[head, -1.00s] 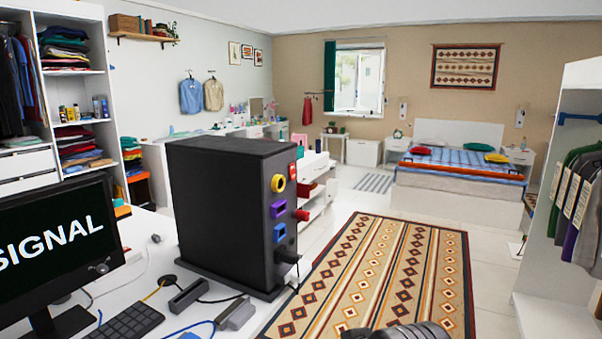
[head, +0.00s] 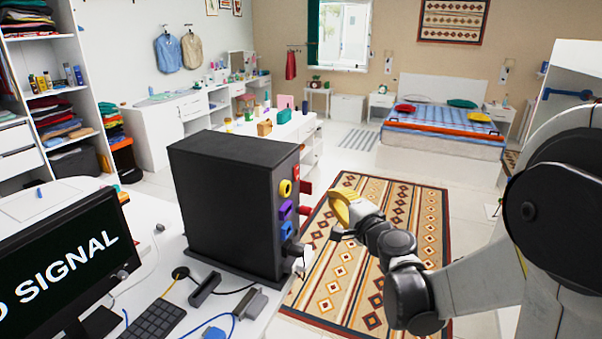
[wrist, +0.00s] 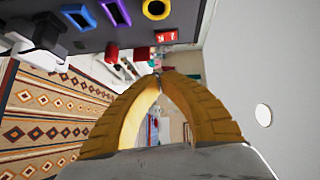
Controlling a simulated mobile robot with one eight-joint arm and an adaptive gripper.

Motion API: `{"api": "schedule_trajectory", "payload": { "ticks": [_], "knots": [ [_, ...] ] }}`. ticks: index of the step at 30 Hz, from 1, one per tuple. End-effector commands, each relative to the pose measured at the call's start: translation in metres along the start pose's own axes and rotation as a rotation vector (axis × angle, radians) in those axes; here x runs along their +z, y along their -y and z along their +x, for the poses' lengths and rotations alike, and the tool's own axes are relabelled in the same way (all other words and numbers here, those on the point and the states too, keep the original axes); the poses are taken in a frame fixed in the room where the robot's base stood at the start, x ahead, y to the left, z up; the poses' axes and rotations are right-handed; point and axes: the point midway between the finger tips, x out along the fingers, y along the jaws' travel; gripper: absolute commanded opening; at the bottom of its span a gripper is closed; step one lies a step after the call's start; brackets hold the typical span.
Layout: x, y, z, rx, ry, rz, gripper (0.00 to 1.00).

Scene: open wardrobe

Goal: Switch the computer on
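The computer is a black tower (head: 225,200) upright on the white desk. Its right-hand face carries a red switch (head: 296,171) near the top, with yellow, purple and blue sockets below. The red switch also shows in the wrist view (wrist: 166,37), above the fingertips. The monitor (head: 75,265) reads "SIGNAL" after a cut-off letter. My gripper (head: 337,205) is to the right of the tower, apart from it. In the wrist view its yellow fingers (wrist: 158,76) meet at the tips, with nothing between them.
A keyboard (head: 154,320), cables and small grey blocks lie on the desk before the tower. A patterned rug (head: 420,210) covers open floor to the right.

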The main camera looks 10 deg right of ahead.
Motion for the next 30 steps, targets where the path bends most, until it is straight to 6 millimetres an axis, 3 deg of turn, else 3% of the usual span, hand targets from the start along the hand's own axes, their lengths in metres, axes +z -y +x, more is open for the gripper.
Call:
{"api": "schedule_trajectory", "payload": {
  "ticks": [14, 28, 30],
  "knots": [
    [0.000, -0.001, 0.009, -0.002, -0.001, 0.003, 0.00],
    [0.000, -0.002, 0.101, -0.001, 0.000, 0.001, 0.00],
    [0.009, -0.002, 0.110, -0.001, 0.002, 0.002, 0.00]
  ]
}}
